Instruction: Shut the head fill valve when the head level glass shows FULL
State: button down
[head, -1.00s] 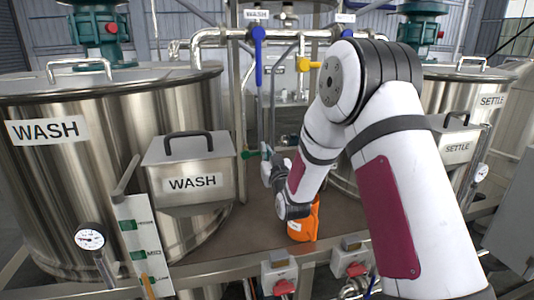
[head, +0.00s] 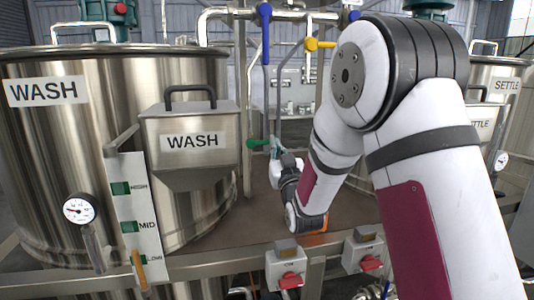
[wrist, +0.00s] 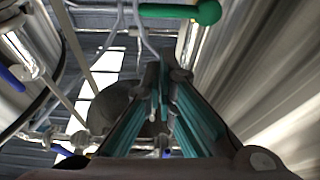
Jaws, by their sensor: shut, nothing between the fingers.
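My gripper (head: 274,146) is shut and empty, held up between the tanks in the head view. Its teal fingers (wrist: 164,82) show close together in the wrist view. A green valve handle (head: 258,143) is just left of the fingertips in the head view. In the wrist view a green handle (wrist: 180,12) lies beyond the fingertips, apart from them. A blue handle (head: 264,30) hangs down from the upper pipe, and a yellow handle (head: 320,44) lies level to its right. I can read no HEAD label and no FULL mark in these frames.
The WASH tank (head: 75,160) stands at left with a level board (head: 135,205) marked HIGH, MID and LOW and a dial gauge (head: 80,209). The SETTLE tank (head: 500,68) is at right, partly hidden by my arm. Boxes with red switches (head: 286,265) line the front rail.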

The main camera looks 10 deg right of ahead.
jog(key=b, duration=0.3)
notch_tip(320, 180, up, 5)
jog(key=t, duration=0.2)
send_over(265, 142)
jog(key=shift+g, duration=0.3)
jog(key=shift+s+d+f, duration=0.15)
jog(key=shift+s+f, duration=0.1)
jog(key=shift+f, duration=0.5)
jog(key=shift+s+d+f, duration=0.2)
jog(key=shift+s+f, duration=0.1)
jog(key=shift+f, duration=0.4)
jog(key=shift+s+d+f, duration=0.15)
jog(key=shift+s+f, duration=0.1)
jog(key=shift+f, duration=0.5)
